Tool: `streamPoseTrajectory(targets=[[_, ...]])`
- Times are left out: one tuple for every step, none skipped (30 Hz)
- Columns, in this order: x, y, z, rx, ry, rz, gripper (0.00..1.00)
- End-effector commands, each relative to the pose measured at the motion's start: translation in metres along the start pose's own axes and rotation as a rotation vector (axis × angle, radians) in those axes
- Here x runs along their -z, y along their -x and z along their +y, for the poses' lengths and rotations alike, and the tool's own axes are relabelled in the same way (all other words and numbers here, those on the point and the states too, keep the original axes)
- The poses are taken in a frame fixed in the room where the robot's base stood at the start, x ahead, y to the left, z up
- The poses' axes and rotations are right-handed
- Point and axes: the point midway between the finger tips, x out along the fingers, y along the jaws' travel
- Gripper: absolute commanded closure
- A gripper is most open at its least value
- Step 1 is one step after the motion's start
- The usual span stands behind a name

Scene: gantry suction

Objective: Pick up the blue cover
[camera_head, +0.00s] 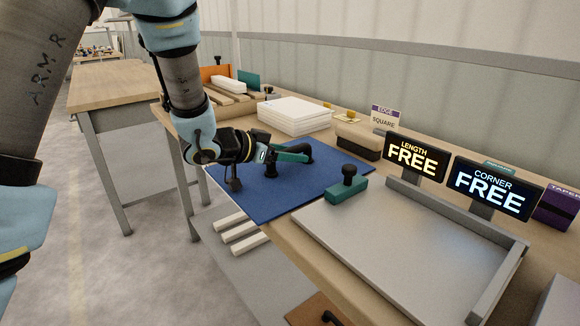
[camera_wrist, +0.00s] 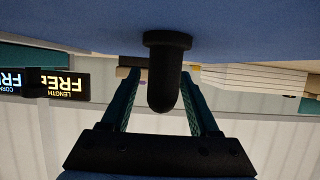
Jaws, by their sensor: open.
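The blue cover (camera_head: 262,201) is a flat blue sheet lying on the workbench, left of the grey metal plate. A black knob (camera_head: 302,152) stands up from it near its far side. The wrist view is upside down: the blue surface (camera_wrist: 60,22) fills the top and the knob (camera_wrist: 166,75) points downward from it. My gripper (camera_head: 292,153) reaches low over the cover with its teal fingers level, at the knob. In the wrist view my gripper (camera_wrist: 165,82) is open, one finger on each side of the knob. I cannot tell whether either finger touches it.
Signs reading LENGTH FREE (camera_head: 416,157) and CORNER FREE (camera_head: 493,189) stand behind the plate. A white stack (camera_head: 294,115) and a dark box (camera_head: 357,141) stand behind the cover.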

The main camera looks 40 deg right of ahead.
Motion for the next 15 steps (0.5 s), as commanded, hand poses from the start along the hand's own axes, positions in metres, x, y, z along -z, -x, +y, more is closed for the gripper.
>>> streamPoseTrajectory(targets=[[0.0, 0.0001, 0.0, 0.0, 0.0, 0.0, 0.39], [0.0, 0.0002, 0.0, 0.0, 0.0, 0.0, 0.42], [0.0, 0.0002, 0.0001, 0.0, 0.0, 0.0, 0.46], [0.0, 0.0002, 0.0001, 0.0, 0.0, 0.0, 0.5], [0.0, 0.0002, 0.0001, 0.0, 0.0, 0.0, 0.53], [0.0, 0.0002, 0.0001, 0.0, 0.0, 0.0, 0.58], [0.0001, 0.0003, 0.0001, 0.0, 0.0, 0.0, 0.61], [0.0001, 0.0003, 0.0002, 0.0, 0.0, 0.0, 0.64], [0.0001, 0.0003, 0.0001, 0.0, 0.0, 0.0, 0.69], [0.0001, 0.0003, 0.0002, 0.0, 0.0, 0.0, 0.72], [0.0001, 0.0003, 0.0002, 0.0, 0.0, 0.0, 0.76], [0.0001, 0.0003, 0.0002, -0.001, 0.0, 0.0, 0.8], [0.0001, 0.0003, 0.0002, 0.0, 0.0, 0.0, 0.84], [0.0001, 0.0003, 0.0002, 0.0, 0.0, 0.0, 0.87], [0.0001, 0.0003, 0.0002, 0.0, 0.0, 0.0, 0.91]])
